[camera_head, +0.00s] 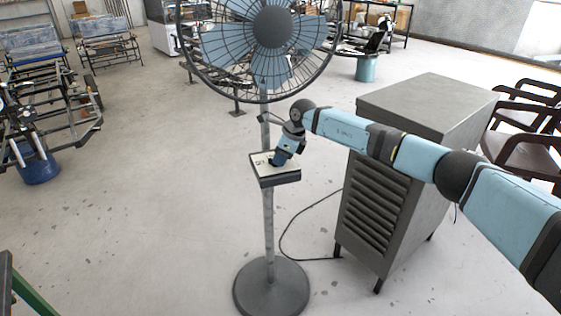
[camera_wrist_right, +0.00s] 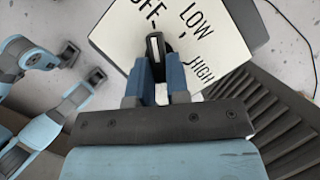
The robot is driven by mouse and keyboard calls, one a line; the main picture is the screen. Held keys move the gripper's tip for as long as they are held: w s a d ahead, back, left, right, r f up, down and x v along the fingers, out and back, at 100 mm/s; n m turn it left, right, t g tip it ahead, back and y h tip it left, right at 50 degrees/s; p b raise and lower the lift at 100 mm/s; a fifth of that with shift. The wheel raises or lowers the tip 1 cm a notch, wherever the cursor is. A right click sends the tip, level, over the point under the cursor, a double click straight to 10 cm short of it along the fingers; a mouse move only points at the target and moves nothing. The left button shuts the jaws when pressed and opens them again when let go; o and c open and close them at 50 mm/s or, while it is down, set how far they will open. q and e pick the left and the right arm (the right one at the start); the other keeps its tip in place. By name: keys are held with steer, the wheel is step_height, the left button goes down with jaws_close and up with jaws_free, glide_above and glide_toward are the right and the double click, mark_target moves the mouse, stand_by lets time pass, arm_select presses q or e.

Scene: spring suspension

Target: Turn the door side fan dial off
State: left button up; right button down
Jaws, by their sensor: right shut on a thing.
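The fan (camera_head: 272,27) stands on a pole with a round base, and its control box (camera_head: 276,178) is fixed to the pole. My right gripper (camera_head: 277,160) is over the box's pale top face. In the right wrist view, its two blue fingers (camera_wrist_right: 161,82) are shut on the dark dial (camera_wrist_right: 155,48), one on each side.
A grey louvred cabinet (camera_head: 428,110) stands right of the fan, under my right arm. A black cable (camera_head: 283,238) curves over the floor between them. Brown chairs (camera_head: 522,145) are at the right.

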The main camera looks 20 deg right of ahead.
stand_by(0.6)
steer(key=c, duration=1.1)
jaws_free()
steer(key=shift+d+r, duration=0.1)
steer(key=shift+d+r, duration=0.1)
steer(key=shift+r, duration=0.15)
steer(key=v, duration=0.2)
steer(key=shift+s+d+r, duration=0.1)
steer(key=shift+d+r, duration=0.2)
steer(key=s+d, duration=0.6)
steer(key=d, duration=0.3)
steer(key=shift+d+f, duration=0.15)
steer(key=shift+d, duration=0.25)
